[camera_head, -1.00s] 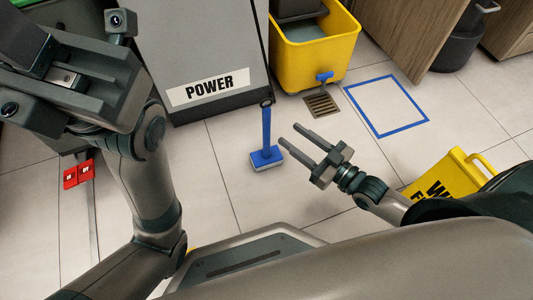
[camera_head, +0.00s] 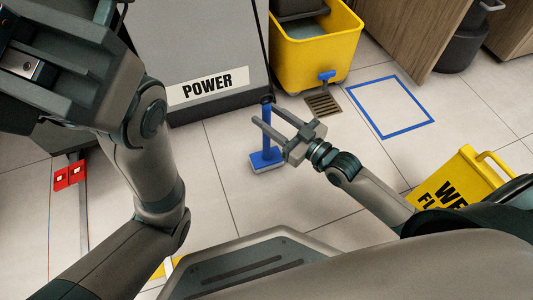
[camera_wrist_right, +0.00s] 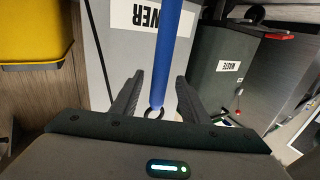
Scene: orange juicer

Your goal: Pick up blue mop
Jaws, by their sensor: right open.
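The blue mop (camera_head: 265,160) stands upright on the tiled floor, its flat blue head down and its handle rising beside the grey POWER cabinet. My right gripper (camera_head: 267,115) is open at the handle, with its fingers pointing left and overlapping the handle in the head view. In the right wrist view the blue handle (camera_wrist_right: 173,45) shows between the two open fingers (camera_wrist_right: 160,76), nearer the right one. I cannot tell whether either finger touches it. My left gripper (camera_head: 70,65) is close to the head camera at upper left, and its jaw opening is unclear.
The grey POWER cabinet (camera_head: 205,55) is just behind the mop. A yellow bucket (camera_head: 315,55) stands behind right, by a floor drain (camera_head: 323,104). A blue taped square (camera_head: 391,130) marks open floor. A yellow wet-floor sign (camera_head: 458,180) stands at right.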

